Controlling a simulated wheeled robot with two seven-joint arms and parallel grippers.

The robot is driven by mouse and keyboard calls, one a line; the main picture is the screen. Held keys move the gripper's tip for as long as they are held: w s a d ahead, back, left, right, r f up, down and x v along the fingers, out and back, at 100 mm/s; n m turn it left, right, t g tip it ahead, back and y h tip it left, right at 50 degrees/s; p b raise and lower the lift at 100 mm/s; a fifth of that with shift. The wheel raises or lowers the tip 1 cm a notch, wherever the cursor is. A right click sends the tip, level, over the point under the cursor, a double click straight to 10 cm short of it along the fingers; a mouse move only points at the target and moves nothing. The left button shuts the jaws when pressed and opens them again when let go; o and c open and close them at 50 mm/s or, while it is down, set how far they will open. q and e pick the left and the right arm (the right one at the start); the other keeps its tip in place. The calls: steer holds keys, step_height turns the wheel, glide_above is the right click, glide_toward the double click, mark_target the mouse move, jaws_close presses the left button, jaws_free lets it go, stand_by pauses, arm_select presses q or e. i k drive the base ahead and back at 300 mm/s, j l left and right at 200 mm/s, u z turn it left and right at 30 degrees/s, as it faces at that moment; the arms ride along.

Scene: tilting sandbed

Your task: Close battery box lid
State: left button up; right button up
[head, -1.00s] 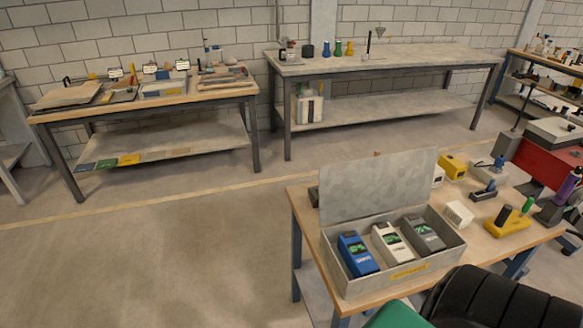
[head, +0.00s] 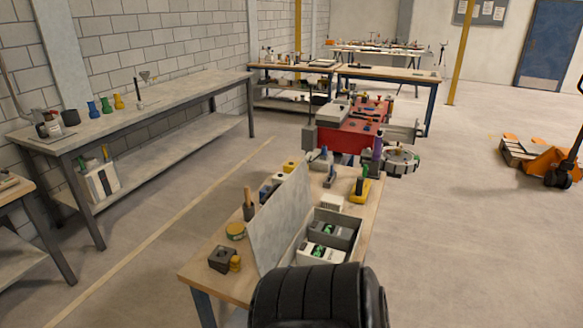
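The grey battery box (head: 358,221) stands on the wooden workbench in the lower middle of the head view. Its lid (head: 281,222) is open and stands nearly upright along the box's left side. Inside the box are a dark grey battery (head: 331,232) and a white battery (head: 318,254); the box's near end is hidden behind a large black rounded part of mine. Neither of my grippers shows in the head view.
The workbench top (head: 208,272) also holds a dark block (head: 223,260), a yellow-green tape roll (head: 235,231) and a yellow tool (head: 359,190). A red cart (head: 345,139) stands beyond it. Open floor (head: 450,240) lies to the right.

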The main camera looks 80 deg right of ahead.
mark_target(285, 206)
steer(key=i+z, duration=0.3)
steer(key=z, duration=0.2)
steer(key=i+z, duration=0.3)
steer(key=z, duration=0.15)
steer(key=i+j+z, duration=0.2)
steer(key=z, duration=0.3)
steer(key=i+j+z, duration=0.3)
steer(key=z, duration=0.15)
steer(key=i+j+z, duration=0.15)
steer(key=z, duration=0.35)
steer(key=i+j+z, duration=0.2)
steer(key=z, duration=0.25)
steer(key=i+j+z, duration=0.1)
steer(key=z, duration=0.4)
steer(key=j+z, duration=0.5)
steer(key=i+j+z, duration=0.1)
steer(key=j+z, duration=0.45)
steer(key=j, duration=0.4)
steer(key=k+j, duration=0.15)
steer(key=j, duration=0.15)
